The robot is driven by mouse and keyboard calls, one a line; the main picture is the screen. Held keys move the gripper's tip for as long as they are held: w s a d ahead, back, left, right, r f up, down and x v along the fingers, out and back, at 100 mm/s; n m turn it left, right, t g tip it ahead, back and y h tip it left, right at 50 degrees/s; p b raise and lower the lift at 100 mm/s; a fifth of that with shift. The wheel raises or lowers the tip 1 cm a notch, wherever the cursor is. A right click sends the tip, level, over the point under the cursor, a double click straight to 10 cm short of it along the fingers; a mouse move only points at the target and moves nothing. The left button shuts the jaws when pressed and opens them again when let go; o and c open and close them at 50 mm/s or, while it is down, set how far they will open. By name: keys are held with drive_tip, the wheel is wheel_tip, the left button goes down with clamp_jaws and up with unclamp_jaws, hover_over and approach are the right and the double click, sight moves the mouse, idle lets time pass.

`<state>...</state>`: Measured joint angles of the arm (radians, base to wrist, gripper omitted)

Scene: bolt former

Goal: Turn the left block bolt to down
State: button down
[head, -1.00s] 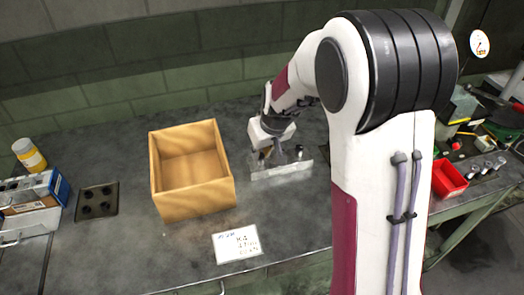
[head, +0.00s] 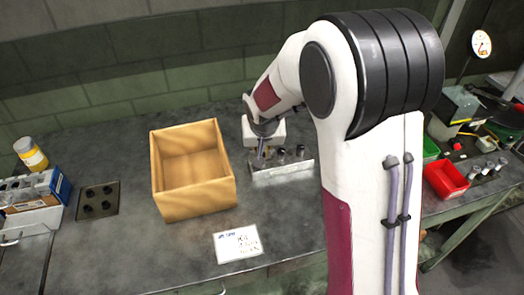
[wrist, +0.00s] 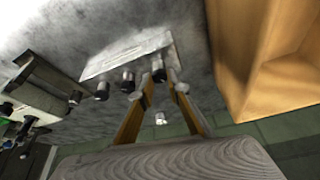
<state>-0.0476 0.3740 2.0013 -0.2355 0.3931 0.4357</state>
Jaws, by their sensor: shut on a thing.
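The pale metal block (head: 283,174) stands on the bench right of the wooden box and carries a row of short dark-topped bolts. The middle bolt (head: 281,154) and right bolt (head: 300,151) stand clear of my gripper. My gripper (head: 261,156) points down at the block's left end and hides most of the left bolt. In the wrist view the block (wrist: 125,55) is above the fingers. The left bolt (wrist: 158,72) is at the fingertips of my gripper (wrist: 161,84), which is shut on it. Its exact tilt is hard to tell.
The open wooden box (head: 195,200) stands close on the left, its wall also near in the wrist view (wrist: 245,60). A dark plate with holes (head: 97,200), a white card (head: 238,244) and a red bin (head: 446,180) are farther off. Bench behind the box is clear.

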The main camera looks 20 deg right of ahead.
drive_tip(key=shift+a+m+h, duration=0.15)
drive_tip(key=shift+m+h, duration=0.45)
drive_tip(key=shift+m, duration=0.8)
drive_tip(key=shift+w+a+m+g+h, duration=0.1)
drive_tip(key=shift+m+g+h, duration=0.2)
drive_tip(key=shift+m, duration=0.65)
drive_tip(key=shift+w+a+m+g+h, duration=0.1)
drive_tip(key=shift+m+g+h, duration=0.2)
drive_tip(key=shift+m, duration=0.65)
drive_tip(key=shift+w+a+m+g+h, duration=0.1)
drive_tip(key=shift+m+g+h, duration=0.3)
drive_tip(key=shift+m, duration=1.15)
drive_tip(key=shift+w+m+g+h, duration=0.1)
drive_tip(key=shift+m+g, duration=0.6)
drive_tip(key=shift+m, duration=0.85)
drive_tip(key=c, duration=1.9)
unclamp_jaws()
